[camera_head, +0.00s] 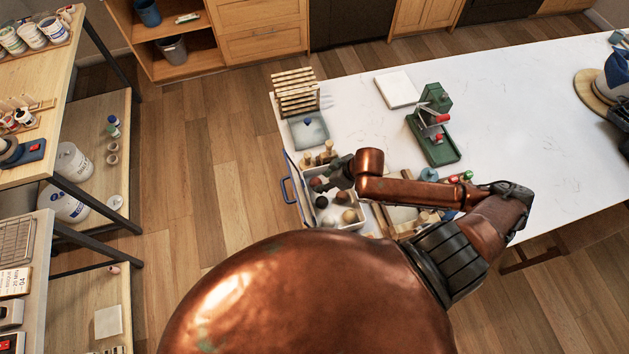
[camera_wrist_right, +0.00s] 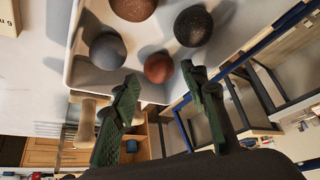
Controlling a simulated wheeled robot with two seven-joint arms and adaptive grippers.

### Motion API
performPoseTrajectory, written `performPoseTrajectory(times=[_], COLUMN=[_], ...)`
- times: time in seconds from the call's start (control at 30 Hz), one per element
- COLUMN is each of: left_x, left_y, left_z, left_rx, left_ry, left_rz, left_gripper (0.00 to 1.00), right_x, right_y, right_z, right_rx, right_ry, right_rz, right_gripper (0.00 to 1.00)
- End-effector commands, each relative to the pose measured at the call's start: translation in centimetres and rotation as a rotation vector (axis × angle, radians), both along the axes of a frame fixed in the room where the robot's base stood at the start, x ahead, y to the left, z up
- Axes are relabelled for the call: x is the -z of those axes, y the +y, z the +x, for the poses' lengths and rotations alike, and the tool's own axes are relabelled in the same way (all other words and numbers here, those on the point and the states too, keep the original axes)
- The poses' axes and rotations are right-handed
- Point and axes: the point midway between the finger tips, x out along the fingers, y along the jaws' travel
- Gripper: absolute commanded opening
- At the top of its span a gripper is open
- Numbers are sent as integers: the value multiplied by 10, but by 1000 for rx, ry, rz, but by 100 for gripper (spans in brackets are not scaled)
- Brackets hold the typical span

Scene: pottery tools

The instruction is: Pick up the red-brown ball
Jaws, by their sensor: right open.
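The red-brown ball (camera_wrist_right: 158,68) lies in the white tray (camera_wrist_right: 75,70) near a wall, and a small part of it shows in the head view (camera_head: 316,182). My right gripper (camera_wrist_right: 160,74) is open, with its two green fingertips on either side of the ball in the wrist picture. I cannot tell whether either fingertip touches it. In the head view the right gripper (camera_head: 338,179) reaches over the tray's far left part. My left gripper is not in view.
A blue-grey ball (camera_wrist_right: 107,51), a black speckled ball (camera_wrist_right: 193,26) and a larger brown ball (camera_wrist_right: 133,8) lie close by in the tray. Wooden tools (camera_head: 326,153) stand beside it. A blue handle (camera_head: 286,190) is at the table's left edge. A green device (camera_head: 433,135) stands farther right.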

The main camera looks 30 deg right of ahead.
Motion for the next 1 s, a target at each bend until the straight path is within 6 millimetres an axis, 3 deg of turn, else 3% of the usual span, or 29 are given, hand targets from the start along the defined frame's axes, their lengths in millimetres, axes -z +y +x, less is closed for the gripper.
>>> performPoseTrajectory(times=[0.3,0.57,1.0], left_x=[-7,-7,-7], left_y=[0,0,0], left_z=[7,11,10], left_rx=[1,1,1], left_ry=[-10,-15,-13], left_rz=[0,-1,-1], left_gripper=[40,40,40], right_x=[34,36,36], right_y=[10,10,10], right_z=[19,20,20], right_rx=[0,-1,-1], right_ry=[1,1,1], right_rz=[1,0,0], right_gripper=[41,41,10])
